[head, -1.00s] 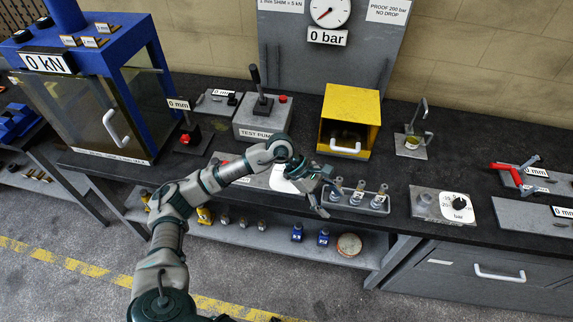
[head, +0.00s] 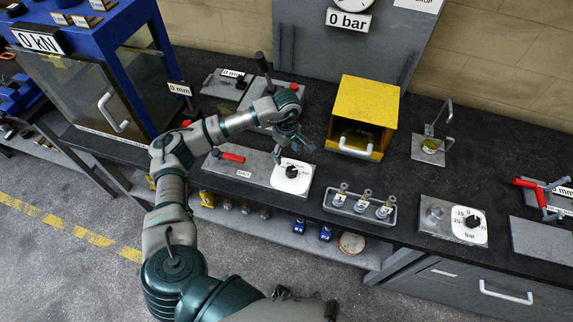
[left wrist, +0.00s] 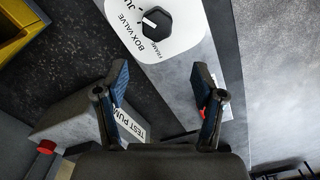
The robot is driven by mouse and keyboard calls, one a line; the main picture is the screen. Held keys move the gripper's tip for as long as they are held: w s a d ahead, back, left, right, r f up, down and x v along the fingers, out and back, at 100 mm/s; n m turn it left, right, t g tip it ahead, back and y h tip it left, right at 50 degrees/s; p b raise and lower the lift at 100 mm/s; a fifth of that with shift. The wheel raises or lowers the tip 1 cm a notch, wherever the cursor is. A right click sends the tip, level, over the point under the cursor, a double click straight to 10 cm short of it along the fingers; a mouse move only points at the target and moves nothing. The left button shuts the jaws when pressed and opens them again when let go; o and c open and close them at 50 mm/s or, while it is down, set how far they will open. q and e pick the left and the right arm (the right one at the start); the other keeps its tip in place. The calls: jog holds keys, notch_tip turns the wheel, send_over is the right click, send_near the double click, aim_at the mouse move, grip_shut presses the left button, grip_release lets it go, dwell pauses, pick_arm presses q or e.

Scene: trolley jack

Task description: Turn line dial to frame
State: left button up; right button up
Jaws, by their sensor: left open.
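The dial is a black knob (head: 292,172) on a white plate (head: 281,182), set on a grey panel with a red lever (head: 229,156). In the left wrist view the knob (left wrist: 157,23) shows a white mark on its left side. The plate there reads "BOX VALVE", with "FRAME" near its lower edge and a cut-off word starting "JU" at the top. My left gripper (head: 292,149) is open and empty, just behind the knob and apart from it. In the left wrist view its fingers (left wrist: 160,80) stand apart, short of the knob. My right gripper is not in view.
The test pump (left wrist: 85,120) is close to the left finger in the wrist view. A yellow box (head: 367,105) stands right of the gripper. A rack of several fittings (head: 360,204) and another dial marked "bar" (head: 470,226) lie farther right.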

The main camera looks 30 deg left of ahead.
aim_at(293, 171)
pick_arm(q)
jog(key=d+f, duration=0.1)
jog(key=f, duration=0.1)
jog(key=d+f, duration=0.3)
jog(key=shift+s+f+p, duration=0.15)
jog(key=shift+f+p, duration=0.2)
jog(key=shift+p, duration=0.05)
jog(key=shift+d+f, duration=0.1)
jog(key=shift+f, duration=0.55)
jog(key=a, duration=0.1)
jog(key=a+f, duration=0.1)
jog(key=shift+a, duration=0.7)
jog(key=c, duration=0.5)
jog(key=shift+d, duration=0.25)
jog(key=c, duration=0.5)
jog(key=shift+d, duration=0.35)
jog(key=shift+c, duration=0.7)
jog(key=shift+d+r, duration=0.15)
jog(key=shift+d, duration=0.35)
jog(key=shift+a, duration=0.15)
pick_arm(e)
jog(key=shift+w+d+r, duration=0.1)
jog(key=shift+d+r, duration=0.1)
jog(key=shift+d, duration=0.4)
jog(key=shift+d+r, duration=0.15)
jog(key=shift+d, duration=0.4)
